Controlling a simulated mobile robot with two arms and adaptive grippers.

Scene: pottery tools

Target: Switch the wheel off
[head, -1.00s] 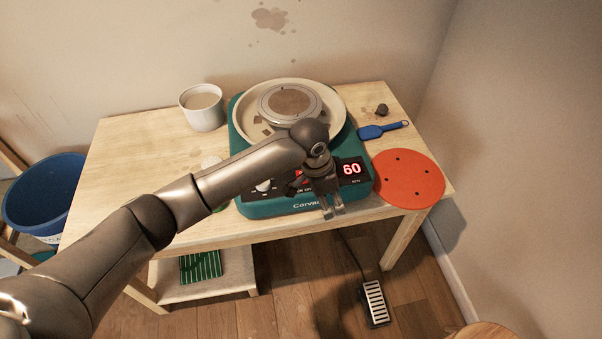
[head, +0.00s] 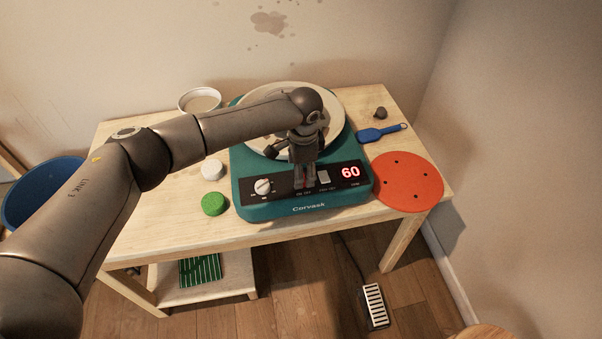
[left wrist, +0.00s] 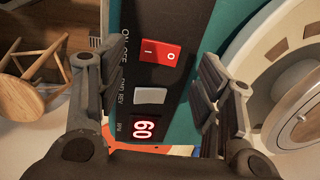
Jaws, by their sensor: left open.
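The teal pottery wheel (head: 262,207) stands on the wooden table, with a black control panel on its front. Its display (head: 350,172) reads 60 in lit red digits. In the left wrist view the red on/off rocker switch (left wrist: 160,52), marked I and O, lies ahead between the fingers. A white rocker (left wrist: 150,96) sits beside it. My left gripper (head: 305,184) is open and points down over the panel, apart from the wheel head. In the head view its fingers mostly hide the red switch. In the left wrist view the open fingers (left wrist: 150,80) flank the panel. My right gripper is not in view.
A white knob (head: 263,186) is on the panel's left. White (head: 212,169) and green (head: 214,204) round items lie left of the wheel. A red-orange disc (head: 408,182) and blue tool (head: 381,132) lie right. A pedal (head: 374,306) is on the floor.

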